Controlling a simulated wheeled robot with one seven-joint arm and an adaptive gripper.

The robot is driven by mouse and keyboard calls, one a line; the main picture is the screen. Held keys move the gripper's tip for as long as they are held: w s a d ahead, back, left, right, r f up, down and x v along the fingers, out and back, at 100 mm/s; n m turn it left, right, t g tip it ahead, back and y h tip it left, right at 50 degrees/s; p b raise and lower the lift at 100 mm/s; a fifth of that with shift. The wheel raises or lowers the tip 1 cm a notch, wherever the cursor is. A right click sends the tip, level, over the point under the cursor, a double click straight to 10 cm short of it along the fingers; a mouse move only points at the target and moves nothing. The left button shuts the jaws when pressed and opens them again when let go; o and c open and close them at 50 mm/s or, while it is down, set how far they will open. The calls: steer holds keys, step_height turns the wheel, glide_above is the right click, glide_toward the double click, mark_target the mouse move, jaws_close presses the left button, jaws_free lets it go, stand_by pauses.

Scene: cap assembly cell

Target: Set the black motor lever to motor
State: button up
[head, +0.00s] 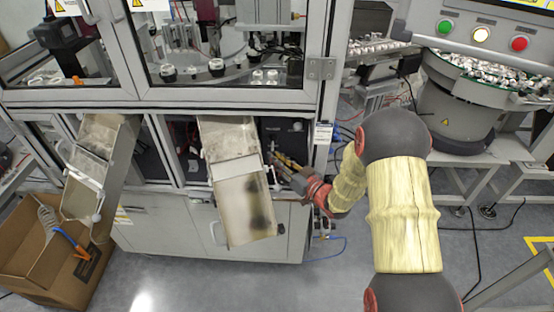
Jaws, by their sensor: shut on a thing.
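My gripper (279,160) reaches in from the right to a dark recess in the lower front of the machine cabinet, just right of the middle chute. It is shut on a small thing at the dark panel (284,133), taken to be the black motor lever. The lever itself is too small and dark to make out between the fingers. Its setting and any labels cannot be read from here.
The middle metal chute (240,195) slopes down close to the left of my gripper. A grey cabinet post (322,100) stands just right of it. A second chute (98,165) and a cardboard box (35,255) are at left. A bowl feeder (455,115) is at right.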

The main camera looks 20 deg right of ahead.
jaws_close()
steer(key=shift+r, duration=0.1)
stand_by(0.3)
step_height(320, 180, up, 4)
steer(key=m+g+p, duration=0.2)
steer(key=p, duration=0.6)
steer(key=m+g+h+p, duration=0.1)
steer(key=g+p, duration=0.1)
steer(key=p, duration=0.7)
steer(key=shift+s+r+m, duration=0.15)
steer(key=shift+r+m, duration=0.05)
steer(key=shift+m, duration=0.2)
steer(key=shift+g+p, duration=0.5)
steer(key=shift+p, duration=0.35)
steer(key=o, duration=0.8)
jaws_free()
steer(key=shift+c, duration=0.2)
